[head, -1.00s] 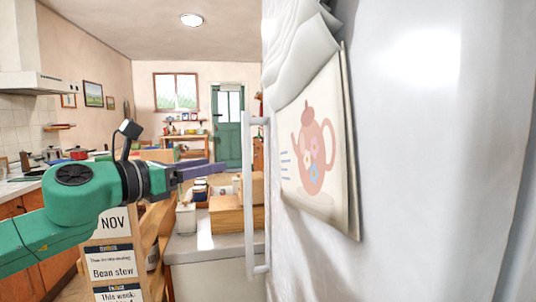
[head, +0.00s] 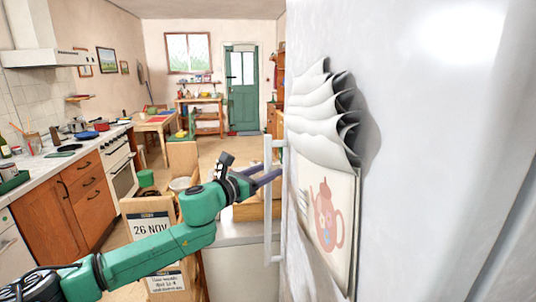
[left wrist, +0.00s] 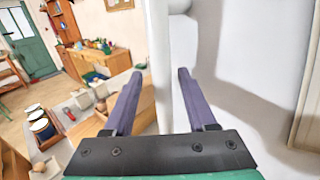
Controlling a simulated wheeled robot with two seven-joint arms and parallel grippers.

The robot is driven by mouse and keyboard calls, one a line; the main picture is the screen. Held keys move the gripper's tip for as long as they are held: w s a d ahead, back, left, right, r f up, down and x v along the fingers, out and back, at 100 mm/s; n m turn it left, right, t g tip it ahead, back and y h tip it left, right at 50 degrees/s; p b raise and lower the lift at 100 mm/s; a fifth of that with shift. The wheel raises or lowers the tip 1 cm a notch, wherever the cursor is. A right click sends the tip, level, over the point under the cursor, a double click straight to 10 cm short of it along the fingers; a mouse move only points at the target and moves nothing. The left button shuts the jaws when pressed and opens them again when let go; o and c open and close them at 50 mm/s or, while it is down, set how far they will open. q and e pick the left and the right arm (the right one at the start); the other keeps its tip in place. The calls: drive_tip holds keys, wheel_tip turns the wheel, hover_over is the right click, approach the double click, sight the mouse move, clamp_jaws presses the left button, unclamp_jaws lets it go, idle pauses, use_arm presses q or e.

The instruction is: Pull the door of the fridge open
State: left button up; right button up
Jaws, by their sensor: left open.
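The white fridge door (head: 420,150) fills the right of the head view and looks shut, though its seam does not show. Its upright white handle (head: 268,215) stands at the door's left side. My left gripper (head: 274,174) is at the handle's upper half, its purple fingers pointing right towards the door. In the left wrist view the handle (left wrist: 159,60) runs between the two spread fingers of the gripper (left wrist: 160,75), one finger on each side. The jaws are open and not clamped on it. My right gripper is out of view.
A teapot picture (head: 328,225) with curled papers (head: 325,120) above it hangs on the fridge, right of the handle. A calendar board (head: 150,228) stands behind my left arm. A counter with drawers (head: 70,200) runs along the left wall. Open floor lies towards the green door (head: 241,95).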

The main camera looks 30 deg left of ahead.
use_arm(q)
drive_tip(key=shift+w+d+f, duration=0.1)
drive_tip(key=shift+w+d, duration=0.1)
drive_tip(key=shift+w, duration=0.05)
drive_tip(key=shift+s, duration=0.15)
clamp_jaws()
idle(1.1)
